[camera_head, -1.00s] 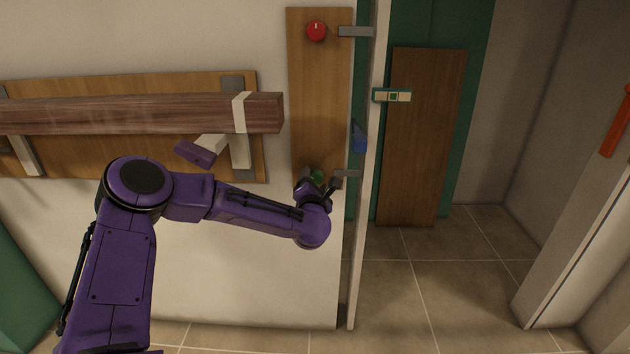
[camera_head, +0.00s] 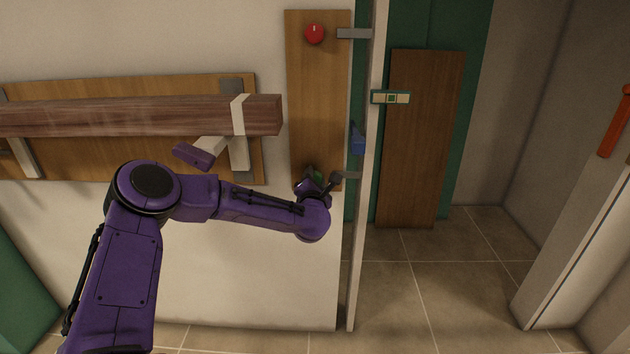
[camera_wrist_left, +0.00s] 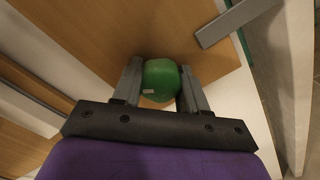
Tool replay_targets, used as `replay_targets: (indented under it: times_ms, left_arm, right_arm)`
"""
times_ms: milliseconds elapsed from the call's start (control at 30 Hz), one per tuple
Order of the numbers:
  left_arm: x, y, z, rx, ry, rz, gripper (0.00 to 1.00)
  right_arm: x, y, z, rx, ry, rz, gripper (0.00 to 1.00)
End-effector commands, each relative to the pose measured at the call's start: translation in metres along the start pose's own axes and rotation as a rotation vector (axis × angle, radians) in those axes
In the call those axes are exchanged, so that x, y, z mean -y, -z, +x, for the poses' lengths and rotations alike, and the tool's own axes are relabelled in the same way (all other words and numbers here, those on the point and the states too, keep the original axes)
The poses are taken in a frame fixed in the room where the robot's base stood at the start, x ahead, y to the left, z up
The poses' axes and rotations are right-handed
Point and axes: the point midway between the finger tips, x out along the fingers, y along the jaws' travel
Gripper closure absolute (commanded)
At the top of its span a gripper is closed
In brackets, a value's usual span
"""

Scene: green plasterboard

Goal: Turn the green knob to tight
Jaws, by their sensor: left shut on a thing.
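The green knob (camera_wrist_left: 160,80) sits on the wooden panel in the left wrist view, between the two fingers of my left gripper (camera_wrist_left: 160,92). A small pale mark shows on the knob's face. The fingers are shut on the knob, one on each side. In the head view my left gripper (camera_head: 320,182) is at the lower end of the upright wooden panel (camera_head: 318,110), and only a bit of the green knob (camera_head: 318,175) shows behind it. My right gripper is not in view.
A red knob (camera_head: 315,34) is at the panel's top. Grey latch bars (camera_head: 353,34) reach the upright edge beside it. A wooden beam (camera_head: 140,115) rests on brackets at left, above my arm. A blue handle (camera_head: 358,139) and a small level (camera_head: 391,97) are right of the panel.

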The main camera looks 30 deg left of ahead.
Motion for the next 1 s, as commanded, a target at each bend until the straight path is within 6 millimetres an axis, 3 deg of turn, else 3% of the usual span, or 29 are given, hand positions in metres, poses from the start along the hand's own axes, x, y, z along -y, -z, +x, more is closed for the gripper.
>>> replay_targets:
  times_ms: [267,1000]
  left_arm:
    - [0.000,0.004,-0.001,-0.008,0.003,0.116,0.88]
    - [-0.001,0.005,-0.001,-0.012,0.009,0.778,0.88]
  right_arm:
    - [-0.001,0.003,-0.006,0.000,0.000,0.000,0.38]
    - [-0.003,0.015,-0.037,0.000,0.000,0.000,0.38]
